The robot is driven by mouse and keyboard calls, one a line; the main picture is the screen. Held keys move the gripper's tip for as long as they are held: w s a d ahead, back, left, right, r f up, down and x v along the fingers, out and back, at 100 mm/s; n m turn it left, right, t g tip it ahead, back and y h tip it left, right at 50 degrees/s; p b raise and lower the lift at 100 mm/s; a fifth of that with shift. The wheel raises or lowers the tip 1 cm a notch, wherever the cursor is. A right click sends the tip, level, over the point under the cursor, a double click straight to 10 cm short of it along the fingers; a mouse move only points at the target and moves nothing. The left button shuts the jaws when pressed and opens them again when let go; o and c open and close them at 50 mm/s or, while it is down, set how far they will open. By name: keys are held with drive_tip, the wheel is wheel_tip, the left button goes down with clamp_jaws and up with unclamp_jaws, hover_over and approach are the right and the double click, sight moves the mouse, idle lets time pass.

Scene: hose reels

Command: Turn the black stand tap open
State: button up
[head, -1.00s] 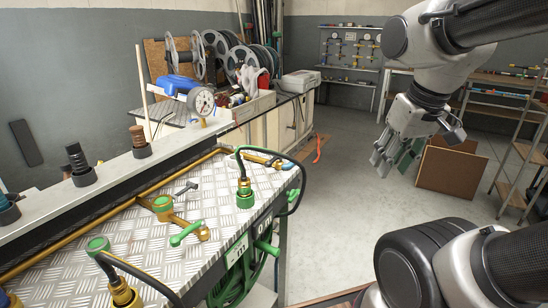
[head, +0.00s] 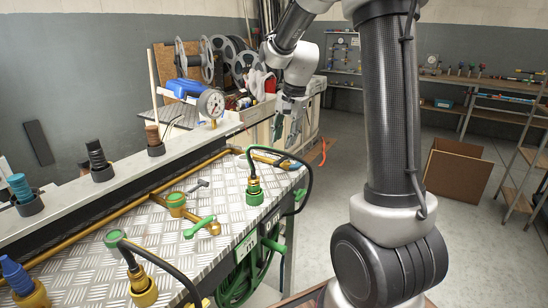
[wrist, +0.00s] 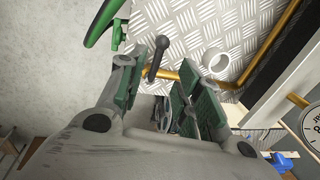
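A dark lever with a rounded end (wrist: 158,55) shows in the wrist view, near a brass pipe (wrist: 230,83) over the bench's tread plate. I take it for the black tap's handle. My gripper (wrist: 156,70) is open, with its green-padded fingers on either side of this lever in the picture. I see no contact, and the depth between them is unclear. In the head view my gripper (head: 286,122) hangs above the far end of the bench, near the far brass pipe (head: 285,163). The lever is hard to make out there.
On the tread plate (head: 140,250) stand a green-topped brass valve (head: 177,205), a green lever (head: 199,227) and a hose connector (head: 254,190) with a black hose. A gauge (head: 211,103) stands at the back. Open floor (head: 330,220) lies right of the bench.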

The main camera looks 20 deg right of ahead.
sight(280, 160)
drive_tip(key=f, duration=0.4)
drive_tip(key=w+f, duration=0.1)
drive_tip(key=f, duration=0.2)
drive_tip(key=shift+a+f, duration=0.1)
drive_tip(key=shift+a, duration=0.25)
clamp_jaws()
